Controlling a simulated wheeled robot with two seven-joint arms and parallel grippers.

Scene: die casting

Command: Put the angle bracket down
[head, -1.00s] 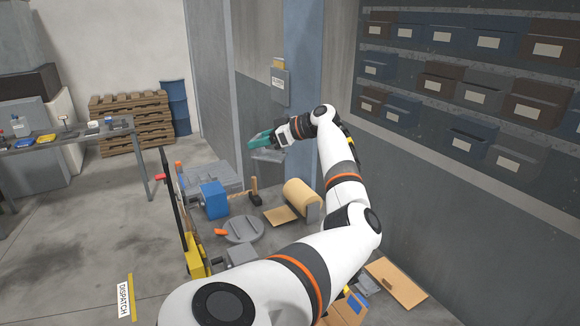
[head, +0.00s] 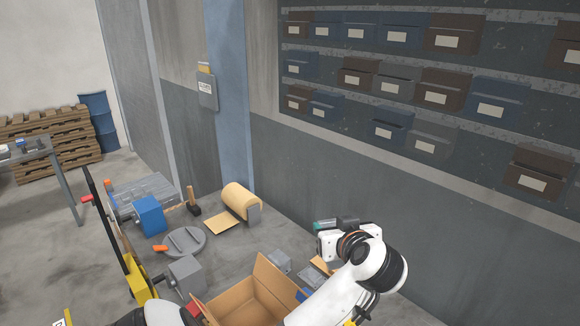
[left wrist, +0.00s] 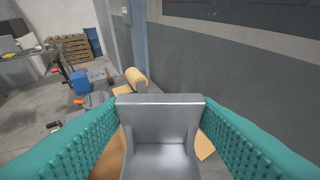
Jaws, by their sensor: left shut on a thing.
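My left gripper (head: 322,227) has teal fingers and is at the right of the head view, above the bench's wall side and to the right of the open cardboard box. In the left wrist view the gripper (left wrist: 160,118) is shut on the angle bracket (left wrist: 162,128), a grey metal piece with an upright flange. The bracket sits between the two teal ribbed fingers, held above the bench. In the head view I cannot clearly make out the held bracket. My right gripper is not in view.
An open cardboard box (head: 262,297) stands at the near middle of the bench. Behind it are a grey block (head: 187,277), a round grey plate (head: 187,242), a blue block (head: 149,214), a mallet (head: 193,208) and a paper roll (head: 236,201). The wall with bins (head: 460,40) borders the right.

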